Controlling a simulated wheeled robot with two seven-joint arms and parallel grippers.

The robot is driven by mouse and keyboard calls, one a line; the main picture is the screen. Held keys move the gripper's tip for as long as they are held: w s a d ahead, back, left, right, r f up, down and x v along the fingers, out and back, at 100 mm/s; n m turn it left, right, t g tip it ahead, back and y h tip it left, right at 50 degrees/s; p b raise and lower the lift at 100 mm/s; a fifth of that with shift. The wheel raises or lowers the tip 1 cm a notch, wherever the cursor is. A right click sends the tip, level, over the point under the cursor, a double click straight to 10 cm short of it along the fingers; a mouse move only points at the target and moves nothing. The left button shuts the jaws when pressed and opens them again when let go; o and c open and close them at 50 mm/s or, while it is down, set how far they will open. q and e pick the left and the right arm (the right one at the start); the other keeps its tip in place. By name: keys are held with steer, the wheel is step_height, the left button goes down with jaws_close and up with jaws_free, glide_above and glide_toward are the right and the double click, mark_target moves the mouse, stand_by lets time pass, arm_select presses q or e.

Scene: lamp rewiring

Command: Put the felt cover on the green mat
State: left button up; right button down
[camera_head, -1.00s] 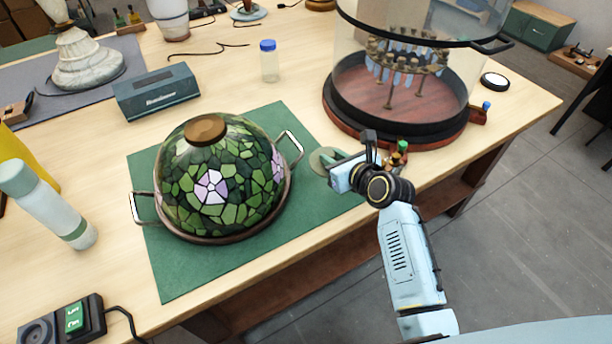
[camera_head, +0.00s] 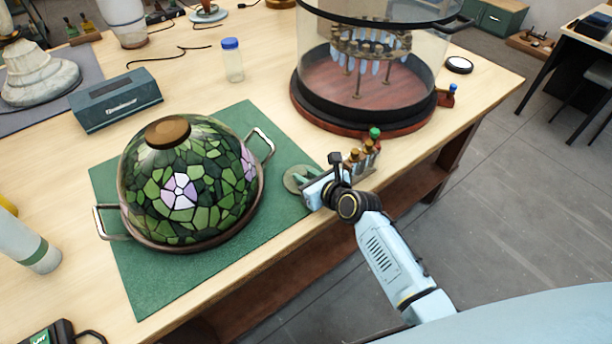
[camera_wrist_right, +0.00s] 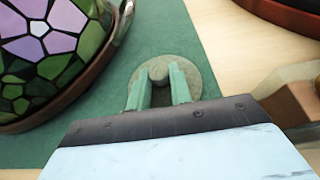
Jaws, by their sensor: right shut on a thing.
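The felt cover is a round grey-green disc (camera_head: 294,179) with a small knob in its middle. It is at the right edge of the green mat (camera_head: 140,288) in the head view. My right gripper (camera_head: 302,180) is shut on its knob. In the right wrist view the felt cover (camera_wrist_right: 192,78) lies flat over the mat (camera_wrist_right: 165,35), with its right part near or over the mat's edge. I cannot tell whether it touches the mat. The two green fingertips (camera_wrist_right: 160,78) close around the knob. My left gripper does not show.
A stained-glass lampshade (camera_head: 200,195) in a handled ring stands on the mat, left of the gripper. A glass-walled case (camera_head: 370,110) stands behind it. Small bottles (camera_head: 364,155) in a wooden holder are close to the right of the gripper. The table's front edge is near.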

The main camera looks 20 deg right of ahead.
steer(key=c, duration=1.3)
jaws_free()
steer(key=shift+f, duration=0.1)
steer(key=shift+o, duration=0.2)
steer(key=shift+s+d+r, duration=0.1)
steer(key=shift+s+r, duration=0.1)
steer(key=shift+r, duration=0.05)
steer(key=p+v, duration=0.2)
steer(key=v, duration=0.9)
steer(key=shift+s+p, duration=0.25)
steer(key=shift+p, duration=0.05)
